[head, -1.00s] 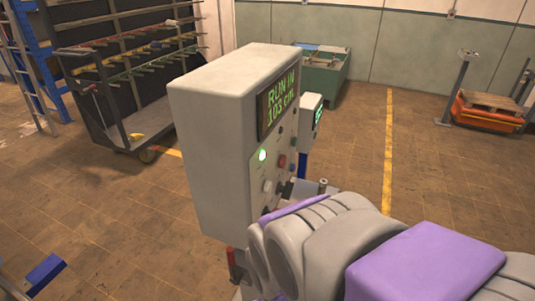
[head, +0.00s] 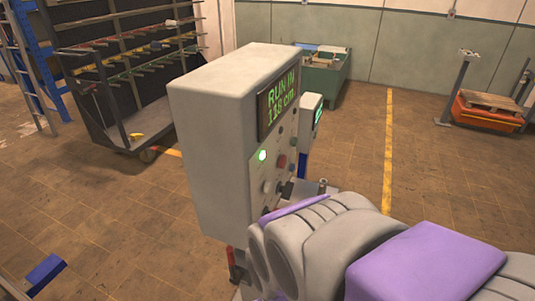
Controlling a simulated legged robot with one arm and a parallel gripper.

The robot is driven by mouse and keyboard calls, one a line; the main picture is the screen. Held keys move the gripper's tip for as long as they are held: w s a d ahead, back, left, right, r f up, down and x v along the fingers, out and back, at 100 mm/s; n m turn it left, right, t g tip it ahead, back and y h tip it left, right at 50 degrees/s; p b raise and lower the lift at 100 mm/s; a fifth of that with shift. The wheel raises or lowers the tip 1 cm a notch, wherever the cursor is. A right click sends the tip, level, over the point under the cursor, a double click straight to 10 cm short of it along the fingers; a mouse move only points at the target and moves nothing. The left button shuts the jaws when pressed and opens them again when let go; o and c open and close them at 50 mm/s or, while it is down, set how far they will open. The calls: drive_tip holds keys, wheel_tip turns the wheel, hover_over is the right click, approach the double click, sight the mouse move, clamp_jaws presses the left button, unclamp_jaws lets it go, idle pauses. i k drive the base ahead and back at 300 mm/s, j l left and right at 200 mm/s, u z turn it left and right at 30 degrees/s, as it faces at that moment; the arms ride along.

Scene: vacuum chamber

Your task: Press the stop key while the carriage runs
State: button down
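A grey control box (head: 212,140) stands in the middle of the head view. Its display (head: 279,101) reads "RUN IN 118 cm" in green. Below it a green lamp (head: 262,155) is lit. A red key (head: 282,161) sits right of the lamp, with other knobs around it; no labels are legible. My purple and grey arm reaches to the panel's lower part from the right. What looks like the dark tip of my gripper (head: 287,189) is close below the red key; contact cannot be told. My arm hides most of the gripper. I cannot make out the carriage.
A smaller grey box with a green display (head: 311,113) stands just behind the control box. A dark rack (head: 110,60) is at the back left, a green bin (head: 325,75) at the back, an orange pallet lift (head: 487,110) at the right. The tiled floor between is open.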

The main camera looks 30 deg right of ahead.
sight(283, 162)
drive_tip(key=z, duration=1.4)
drive_tip(key=k+z, duration=0.2)
drive_tip(key=k, duration=0.2)
